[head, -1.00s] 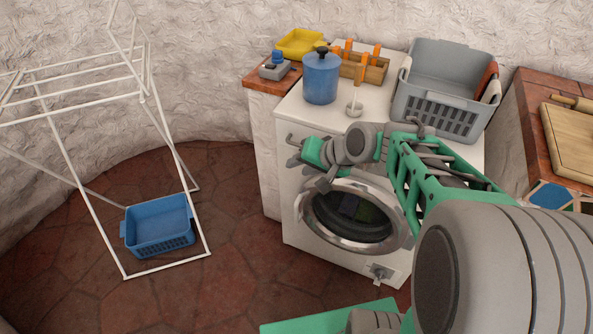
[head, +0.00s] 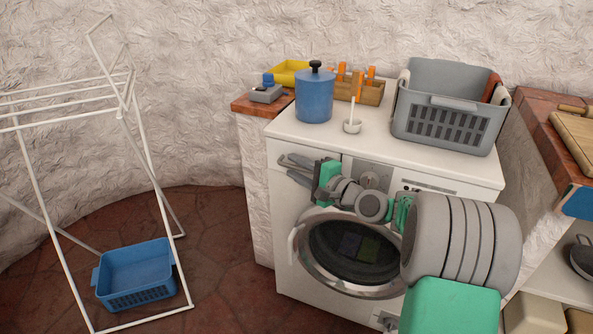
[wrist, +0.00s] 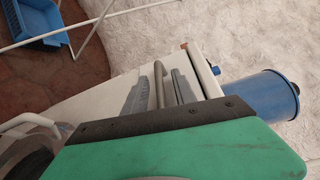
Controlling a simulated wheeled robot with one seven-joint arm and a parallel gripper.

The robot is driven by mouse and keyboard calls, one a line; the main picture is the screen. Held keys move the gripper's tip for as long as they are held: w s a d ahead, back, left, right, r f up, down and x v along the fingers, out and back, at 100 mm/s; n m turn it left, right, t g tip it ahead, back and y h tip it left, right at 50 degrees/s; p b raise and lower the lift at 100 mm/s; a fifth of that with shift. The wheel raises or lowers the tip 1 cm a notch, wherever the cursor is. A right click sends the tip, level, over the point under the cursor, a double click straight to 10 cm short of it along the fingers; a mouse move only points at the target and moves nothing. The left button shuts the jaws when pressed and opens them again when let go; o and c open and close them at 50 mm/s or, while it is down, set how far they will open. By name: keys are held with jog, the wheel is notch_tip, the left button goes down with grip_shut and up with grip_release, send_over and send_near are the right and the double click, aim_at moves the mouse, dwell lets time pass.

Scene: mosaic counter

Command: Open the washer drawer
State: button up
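The white washer (head: 285,235) stands against the wall, with its round door below the top panel. Its drawer front (head: 276,150) is at the upper left of the washer's face and looks shut, partly hidden by my gripper. My gripper (head: 297,168) is in front of the drawer, pointing left. In the wrist view its two grey fingers (wrist: 160,88) lie on either side of a thin grey bar (wrist: 159,84), which looks like the drawer handle. Narrow gaps show beside the bar, so the fingers look open around it.
A white drying rack (head: 60,240) and a blue basket (head: 137,270) are on the floor at left. The floor before the washer's left side is clear.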

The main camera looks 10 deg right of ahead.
grip_shut()
dwell(0.3)
dwell(1.1)
